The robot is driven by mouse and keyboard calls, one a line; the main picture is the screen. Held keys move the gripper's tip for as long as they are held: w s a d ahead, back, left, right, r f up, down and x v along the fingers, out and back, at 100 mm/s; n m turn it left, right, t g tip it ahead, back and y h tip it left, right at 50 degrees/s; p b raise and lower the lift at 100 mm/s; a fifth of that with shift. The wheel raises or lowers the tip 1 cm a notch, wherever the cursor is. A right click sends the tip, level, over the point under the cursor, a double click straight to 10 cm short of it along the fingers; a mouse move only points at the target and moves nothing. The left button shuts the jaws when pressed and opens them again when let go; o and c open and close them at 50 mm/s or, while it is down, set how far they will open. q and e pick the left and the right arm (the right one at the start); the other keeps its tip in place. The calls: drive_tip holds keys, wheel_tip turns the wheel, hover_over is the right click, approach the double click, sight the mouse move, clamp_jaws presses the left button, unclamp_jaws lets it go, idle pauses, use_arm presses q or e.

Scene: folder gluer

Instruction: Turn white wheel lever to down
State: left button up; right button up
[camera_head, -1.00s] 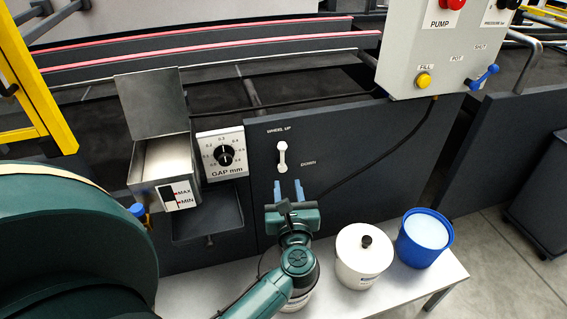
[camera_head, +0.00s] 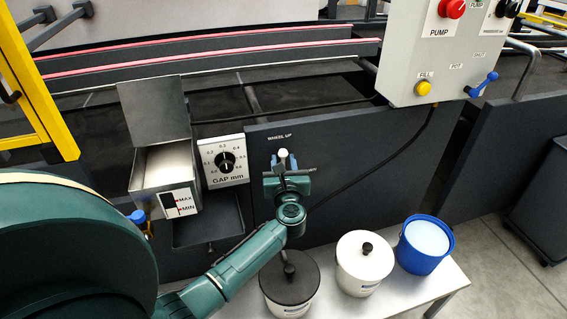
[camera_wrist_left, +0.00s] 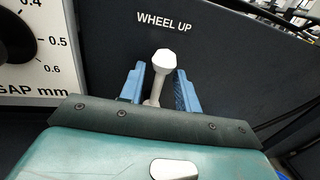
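The white wheel lever (camera_head: 283,155) is on the dark panel under the "WHEEL UP" label, with its knob pointing up. In the left wrist view the lever (camera_wrist_left: 161,68) stands between the two blue fingers of my left gripper. My left gripper (camera_head: 284,161) is open around the lever, and a gap shows between each finger and the knob. It also shows in the left wrist view (camera_wrist_left: 159,88). The "DOWN" label is hidden behind the gripper in the head view. My right gripper is not in view.
A gap dial (camera_head: 226,161) and a metal glue box (camera_head: 165,172) are left of the lever. A control box (camera_head: 440,60) hangs at upper right. A black-lidded bucket (camera_head: 290,280), a white bucket (camera_head: 364,262) and a blue bucket (camera_head: 424,245) stand on a low table.

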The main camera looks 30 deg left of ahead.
use_arm(q)
drive_tip(key=shift+c, duration=0.3)
drive_tip(key=c, duration=0.6)
clamp_jaws()
